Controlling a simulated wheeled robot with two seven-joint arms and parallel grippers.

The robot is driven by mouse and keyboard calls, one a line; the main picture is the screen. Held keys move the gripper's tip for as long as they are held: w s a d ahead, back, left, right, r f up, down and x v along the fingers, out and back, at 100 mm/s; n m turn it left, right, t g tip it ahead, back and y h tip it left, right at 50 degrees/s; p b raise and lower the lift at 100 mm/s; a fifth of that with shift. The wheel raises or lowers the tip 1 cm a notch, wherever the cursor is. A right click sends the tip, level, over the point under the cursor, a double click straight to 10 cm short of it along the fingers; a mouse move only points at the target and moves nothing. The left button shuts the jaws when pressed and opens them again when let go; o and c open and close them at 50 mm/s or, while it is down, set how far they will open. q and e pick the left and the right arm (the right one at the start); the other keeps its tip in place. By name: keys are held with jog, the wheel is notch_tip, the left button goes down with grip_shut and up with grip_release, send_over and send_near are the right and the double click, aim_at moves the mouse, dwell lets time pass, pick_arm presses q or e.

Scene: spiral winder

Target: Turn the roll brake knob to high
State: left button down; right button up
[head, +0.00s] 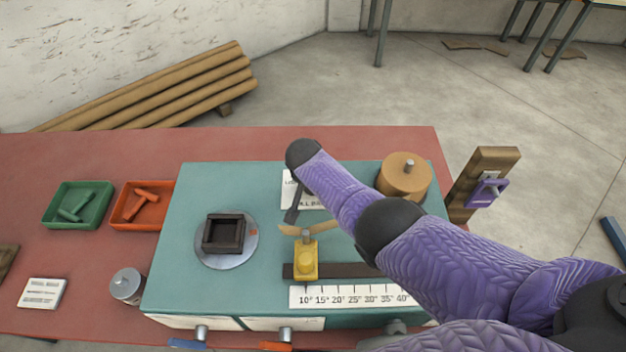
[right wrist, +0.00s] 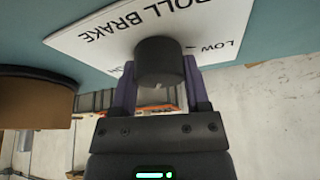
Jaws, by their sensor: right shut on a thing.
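The roll brake knob (right wrist: 160,58) is a dark round cylinder standing out from a white ROLL BRAKE label plate (right wrist: 100,38) in the right wrist view. My right gripper (right wrist: 158,78) has one purple finger on each side of the knob and is shut on it. The word LOW shows on the plate; the high end of the scale and the knob's setting cannot be read. In the head view, the plate (head: 288,190) is on the teal machine top, partly covered by my right arm. The knob is hidden there. My left gripper is not in view.
On the teal machine (head: 190,285) are a brown roll (head: 404,176), a yellow guide block (head: 305,262), a number scale (head: 345,297) and a metal disc (head: 251,252) holding a dark square frame (head: 224,234). Green (head: 50,215) and orange (head: 125,218) trays stand left.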

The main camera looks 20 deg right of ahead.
jog(key=m+h+b, duration=0.1)
jog(key=m+b, duration=0.1)
jog(key=m, duration=0.1)
jog(key=shift+f+m+g, duration=0.15)
jog(key=shift+m+g, duration=0.15)
jog(key=shift+g, duration=0.1)
jog(key=m+g+h+b, duration=0.1)
jog(key=m+b, duration=0.2)
jog(key=shift+m, duration=0.4)
jog(key=shift+m+g+b, duration=0.3)
jog(key=shift+m, duration=0.1)
grip_shut()
grip_release()
jog(key=shift+r, duration=0.2)
jog(key=o, duration=1.3)
